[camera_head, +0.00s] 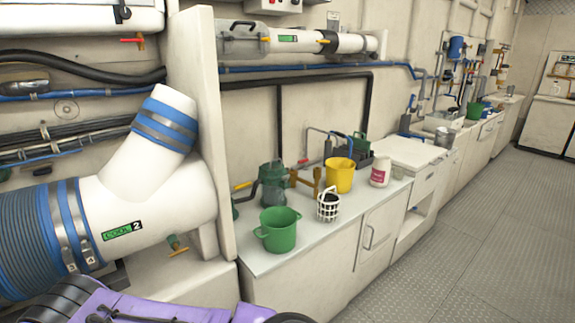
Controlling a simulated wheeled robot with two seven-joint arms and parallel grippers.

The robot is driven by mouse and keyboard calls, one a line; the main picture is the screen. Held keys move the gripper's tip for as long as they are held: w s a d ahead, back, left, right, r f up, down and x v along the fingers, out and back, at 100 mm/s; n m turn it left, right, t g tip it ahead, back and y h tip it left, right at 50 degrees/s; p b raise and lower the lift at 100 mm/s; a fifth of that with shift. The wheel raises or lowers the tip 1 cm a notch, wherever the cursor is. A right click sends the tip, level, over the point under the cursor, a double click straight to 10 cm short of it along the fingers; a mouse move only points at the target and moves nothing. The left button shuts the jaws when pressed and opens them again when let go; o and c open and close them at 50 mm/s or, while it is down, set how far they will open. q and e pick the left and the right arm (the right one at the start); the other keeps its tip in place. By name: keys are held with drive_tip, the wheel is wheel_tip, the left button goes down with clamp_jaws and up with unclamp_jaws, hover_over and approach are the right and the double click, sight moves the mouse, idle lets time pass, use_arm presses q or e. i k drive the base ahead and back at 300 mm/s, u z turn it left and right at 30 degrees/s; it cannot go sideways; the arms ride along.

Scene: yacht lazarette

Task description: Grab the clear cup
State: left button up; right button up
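I cannot make out a clear cup in the head view. The counter (330,240) at the centre holds a green two-handled pot (279,229), a yellow bucket (340,175), a white basket with dark contents (328,205) and a white jug with a red label (380,171). Neither of my grippers is in view.
A large white duct (150,205) and an upright panel (214,130) stand to the left of the counter. A purple object (150,305) lies at the bottom edge. More counters with a blue container (456,48) run to the back. The metal floor (480,240) at right is clear.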

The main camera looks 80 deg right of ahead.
sight(399, 173)
drive_tip(key=z, duration=3.95)
drive_tip(key=k, duration=0.4)
drive_tip(key=z, duration=0.9)
drive_tip(key=i, duration=3.1)
drive_tip(key=u, duration=0.6)
drive_tip(key=i, duration=1.45)
drive_tip(key=u, duration=1.45)
drive_tip(key=i, duration=1)
drive_tip(key=u, duration=0.95)
